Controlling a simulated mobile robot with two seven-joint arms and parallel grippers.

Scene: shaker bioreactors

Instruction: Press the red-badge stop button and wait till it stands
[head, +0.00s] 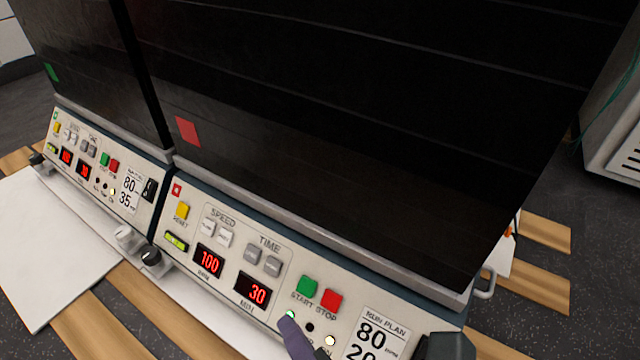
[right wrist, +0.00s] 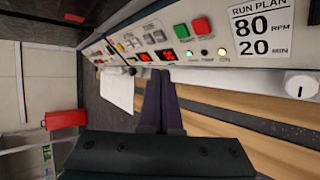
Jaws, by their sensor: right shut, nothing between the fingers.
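The red-badge shaker is the nearer, right-hand unit. It has a red square (head: 188,131) on its dark cover and a small red badge (head: 177,189) on its panel. Its red stop button (head: 331,299) sits right of the green start button (head: 307,286); the stop button also shows in the right wrist view (right wrist: 202,27). The speed display (head: 208,261) reads 100 and the time display (head: 253,290) reads 30. A green lamp and a yellow lamp (head: 330,341) are lit. My right gripper (head: 289,324) is shut and empty, below the start button and apart from the stop button. My left gripper is not in view.
A green-badge shaker panel (head: 98,165) stands at the left, with its own red stop button (head: 114,166). A run plan card (head: 372,338) reads 80 and 20. A black knob (head: 151,257) juts out at the panel's front. A white sheet (head: 45,245) lies at left.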

